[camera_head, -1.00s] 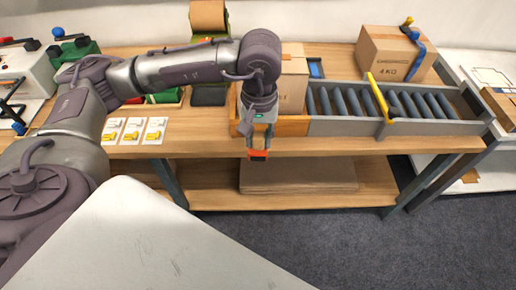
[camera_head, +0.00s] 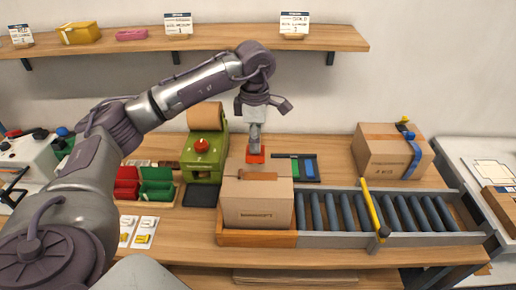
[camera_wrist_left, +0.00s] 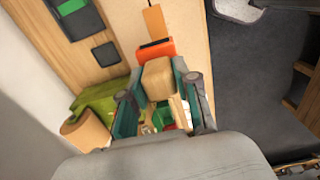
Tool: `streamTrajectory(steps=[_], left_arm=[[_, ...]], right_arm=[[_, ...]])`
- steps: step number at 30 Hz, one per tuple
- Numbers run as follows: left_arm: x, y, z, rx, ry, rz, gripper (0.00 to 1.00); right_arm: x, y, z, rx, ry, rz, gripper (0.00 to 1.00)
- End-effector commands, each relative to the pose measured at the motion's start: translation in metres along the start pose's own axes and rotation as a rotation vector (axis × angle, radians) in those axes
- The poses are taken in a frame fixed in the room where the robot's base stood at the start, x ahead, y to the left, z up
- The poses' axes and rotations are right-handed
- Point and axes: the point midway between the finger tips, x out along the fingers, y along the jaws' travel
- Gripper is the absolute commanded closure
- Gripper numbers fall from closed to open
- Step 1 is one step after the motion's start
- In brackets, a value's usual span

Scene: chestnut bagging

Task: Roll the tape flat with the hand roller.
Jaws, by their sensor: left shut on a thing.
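The carton (camera_head: 257,207) stands upright at the left end of the roller conveyor, with a brown strip of tape (camera_head: 257,176) on its top. My left gripper (camera_head: 254,139) points down above the carton's rear edge. It is shut on the hand roller (camera_head: 256,156), whose orange-red part shows below the fingers. In the left wrist view the roller's orange part (camera_wrist_left: 155,50) and tan handle (camera_wrist_left: 158,79) show at the gripper (camera_wrist_left: 161,88), with the tape (camera_wrist_left: 153,22) beyond. Whether the roller touches the carton is unclear. My right gripper is out of view.
A green tape dispenser (camera_head: 203,155) stands left of the carton. The conveyor (camera_head: 345,239) runs right, with a yellow bar (camera_head: 373,206) across it. Another carton (camera_head: 390,152) stands behind it. Red and green bins (camera_head: 145,184) sit at left; a shelf (camera_head: 200,40) is above.

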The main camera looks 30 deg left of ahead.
Motion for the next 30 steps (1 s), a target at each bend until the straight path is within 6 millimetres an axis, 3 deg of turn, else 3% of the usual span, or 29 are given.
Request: streamTrajectory(steps=[3, 5, 12, 15, 19, 25, 30], left_arm=[[-0.002, 0.002, -0.001, -0.019, -0.001, 0.000, 0.97], [0.000, 0.002, -0.002, -0.021, -0.001, -0.001, 0.97], [0.014, 0.001, -0.002, -0.020, 0.000, -0.001, 0.97], [0.023, 0.001, -0.002, -0.019, 0.000, -0.001, 0.97], [0.036, 0.001, -0.002, -0.019, 0.000, -0.001, 0.97], [0.054, 0.001, -0.002, -0.018, 0.000, -0.001, 0.97], [0.060, 0.001, -0.002, -0.018, 0.000, 0.000, 0.97]], right_arm=[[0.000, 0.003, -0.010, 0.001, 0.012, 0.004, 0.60], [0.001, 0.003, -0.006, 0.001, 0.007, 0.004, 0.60], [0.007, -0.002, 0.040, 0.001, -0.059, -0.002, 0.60], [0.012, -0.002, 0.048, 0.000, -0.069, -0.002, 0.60], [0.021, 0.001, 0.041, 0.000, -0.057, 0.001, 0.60], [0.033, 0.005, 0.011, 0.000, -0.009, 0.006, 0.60], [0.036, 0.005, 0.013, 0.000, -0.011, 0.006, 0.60]])
